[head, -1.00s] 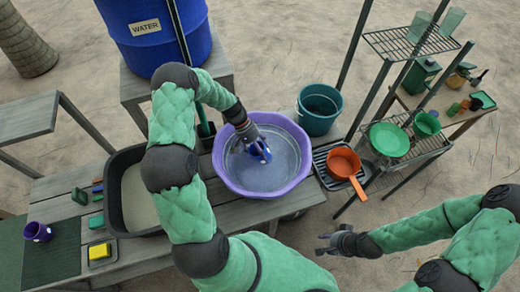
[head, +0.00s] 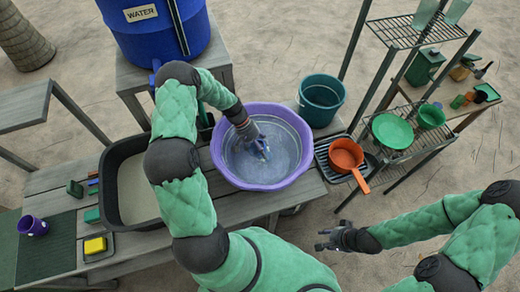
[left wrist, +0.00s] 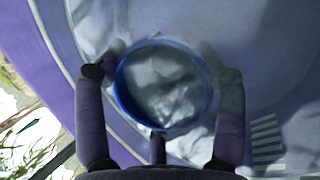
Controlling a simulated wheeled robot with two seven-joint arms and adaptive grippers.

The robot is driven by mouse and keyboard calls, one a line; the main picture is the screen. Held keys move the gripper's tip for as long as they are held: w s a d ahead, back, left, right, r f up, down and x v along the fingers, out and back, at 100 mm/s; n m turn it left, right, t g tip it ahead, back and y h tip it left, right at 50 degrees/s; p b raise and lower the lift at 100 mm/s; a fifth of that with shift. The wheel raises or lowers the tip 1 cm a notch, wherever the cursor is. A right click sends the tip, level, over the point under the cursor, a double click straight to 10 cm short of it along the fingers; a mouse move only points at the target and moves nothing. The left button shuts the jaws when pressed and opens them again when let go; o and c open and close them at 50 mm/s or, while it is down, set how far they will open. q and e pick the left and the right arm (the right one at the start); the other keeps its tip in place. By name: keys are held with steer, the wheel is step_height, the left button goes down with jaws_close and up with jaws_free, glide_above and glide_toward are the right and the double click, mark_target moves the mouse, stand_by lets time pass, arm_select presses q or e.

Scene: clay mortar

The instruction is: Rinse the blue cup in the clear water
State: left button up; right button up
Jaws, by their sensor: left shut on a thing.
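The blue cup (left wrist: 165,85) shows in the left wrist view as a round blue rim between the fingers of my left gripper (left wrist: 160,95), which is shut on it. In the head view my left gripper (head: 258,147) reaches down into the purple basin (head: 226,174), which holds clear-looking water (head: 262,172). The cup seems to be in the water, and little of it shows in the head view. My right gripper (head: 322,239) is apart from everything, in front of the bench, with its fingers spread and empty.
A dark tub (head: 112,190) with murky contents stands left of the basin. A teal bucket (head: 320,98) and an orange pan (head: 346,155) are on its right. A purple cup (head: 32,226) and a yellow sponge (head: 95,246) lie at the left. A blue water barrel (head: 165,40) stands behind.

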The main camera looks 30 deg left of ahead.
arm_select(q)
steer(key=shift+f+b, duration=0.5)
steer(key=shift+f, duration=0.15)
steer(key=shift+r, duration=0.2)
stand_by(0.3)
steer(key=shift+a, duration=0.1)
